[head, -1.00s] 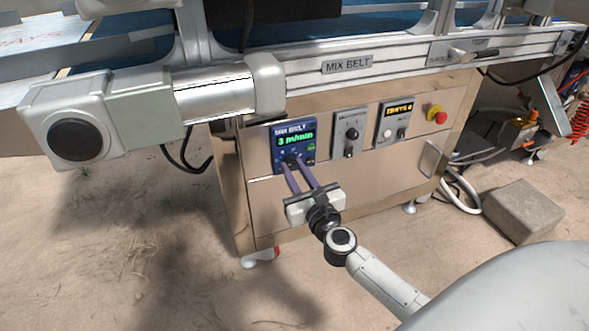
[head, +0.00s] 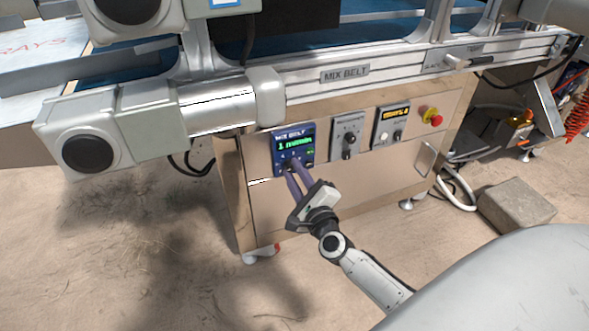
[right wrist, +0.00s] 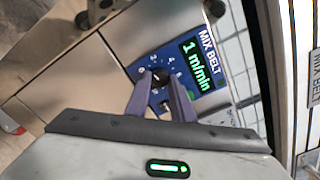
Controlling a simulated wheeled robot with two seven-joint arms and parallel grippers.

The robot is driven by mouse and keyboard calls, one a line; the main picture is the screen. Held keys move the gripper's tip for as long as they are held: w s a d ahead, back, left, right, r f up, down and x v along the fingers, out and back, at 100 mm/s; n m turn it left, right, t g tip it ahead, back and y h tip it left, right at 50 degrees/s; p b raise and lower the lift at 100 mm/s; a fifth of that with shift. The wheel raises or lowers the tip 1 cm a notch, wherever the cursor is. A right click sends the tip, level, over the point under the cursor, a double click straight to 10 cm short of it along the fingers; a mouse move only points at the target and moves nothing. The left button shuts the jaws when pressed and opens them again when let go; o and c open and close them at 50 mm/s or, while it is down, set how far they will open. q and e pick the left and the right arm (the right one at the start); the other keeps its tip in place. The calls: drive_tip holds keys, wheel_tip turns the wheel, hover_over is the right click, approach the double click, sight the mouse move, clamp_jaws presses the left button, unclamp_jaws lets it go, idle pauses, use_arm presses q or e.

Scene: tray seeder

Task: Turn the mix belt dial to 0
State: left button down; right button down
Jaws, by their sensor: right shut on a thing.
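The mix belt panel (head: 281,141) is a blue plate on the cabinet front. Its green display (head: 294,145) reads 1 m/min, and the right wrist view shows the same reading on the display (right wrist: 198,66). The black mix belt dial (right wrist: 159,75) sits below the display, with numbers around it. My right gripper (head: 292,168) has its two purple fingers on either side of the dial and is shut on it; the right wrist view shows the gripper tilted against the panel. The fingers hide part of the dial. My left gripper is not in view.
Right of the panel are another dial plate (head: 348,145), a panel with an orange display (head: 396,112) and a red emergency button (head: 436,120). The conveyor rail with the MIX BELT label (head: 344,75) runs above. A concrete block (head: 516,208) lies on the ground.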

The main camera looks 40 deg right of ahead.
drive_tip(key=n+p, duration=0.1)
drive_tip(key=n, duration=0.1)
drive_tip(key=shift+r+n, duration=0.1)
drive_tip(key=shift+n, duration=0.6)
drive_tip(key=shift+n+p, duration=0.5)
drive_tip(key=shift+n, duration=0.6)
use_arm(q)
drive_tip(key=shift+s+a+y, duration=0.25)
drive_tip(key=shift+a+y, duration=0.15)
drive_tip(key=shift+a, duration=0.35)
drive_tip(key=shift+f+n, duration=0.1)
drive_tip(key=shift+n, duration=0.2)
use_arm(e)
drive_tip(key=c, duration=1.5)
unclamp_jaws()
drive_tip(key=shift+c, duration=0.2)
drive_tip(key=shift+s, duration=0.1)
